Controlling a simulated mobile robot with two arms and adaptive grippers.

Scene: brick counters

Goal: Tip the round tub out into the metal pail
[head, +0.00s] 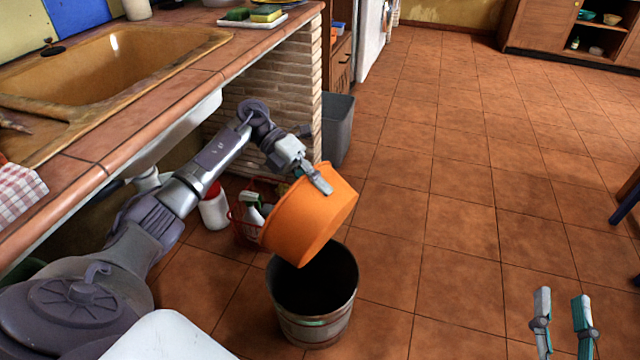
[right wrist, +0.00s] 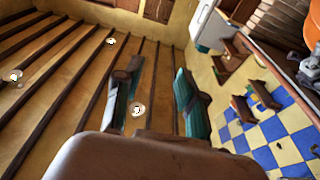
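The round tub (head: 305,222) is orange and hangs tilted in the air in the head view. My left gripper (head: 319,180) is shut on its upper rim. The tub's lower edge is over the back left part of the metal pail's mouth. I cannot see what the tub holds, and no falling contents show. The metal pail (head: 312,331) stands upright on the floor below; its inside is dark and its contents cannot be made out. My right gripper (head: 563,322) is open and empty at the lower right, well away from both; its open fingers also show in the right wrist view (right wrist: 158,100).
A tiled counter with a sink (head: 120,65) runs along the left. Under it stand a red basket (head: 240,222) with bottles and a white bottle (head: 214,208). A grey bin (head: 338,128) stands behind the tub. The tiled floor right of the pail is clear.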

